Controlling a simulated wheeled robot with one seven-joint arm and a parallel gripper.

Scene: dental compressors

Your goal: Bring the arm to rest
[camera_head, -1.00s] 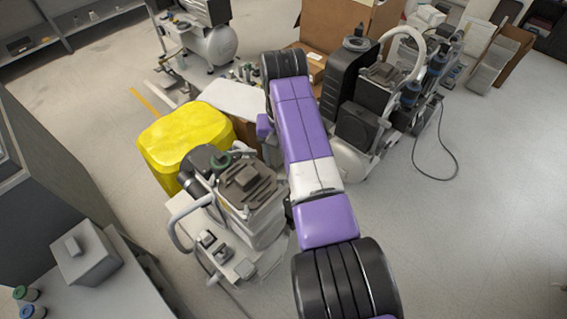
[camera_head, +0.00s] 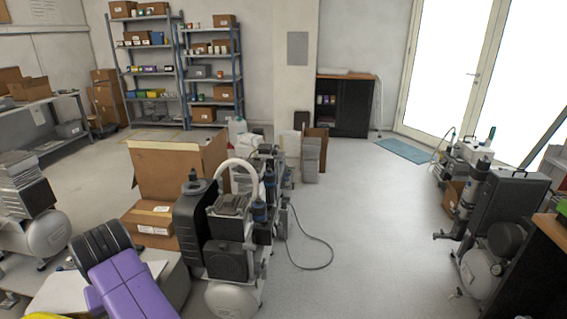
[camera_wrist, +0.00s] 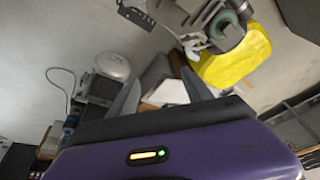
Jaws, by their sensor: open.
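My arm, purple with a black joint (camera_head: 125,280), shows at the lower left of the head view. Its gripper end is not visible there. In the wrist view my gripper (camera_wrist: 160,90) has its two grey fingers apart, with nothing seen held between them. The purple wrist housing fills the bottom of that view. A yellow container (camera_wrist: 235,58) and part of a compressor (camera_wrist: 205,18) lie beyond the fingers.
Compressors (camera_head: 230,250) stand on the floor right of my arm, near an open cardboard box (camera_head: 180,168). More compressor equipment (camera_head: 495,220) stands at the right. Shelves (camera_head: 215,75) line the back wall. Clear floor (camera_head: 370,230) lies between, with a cable on it.

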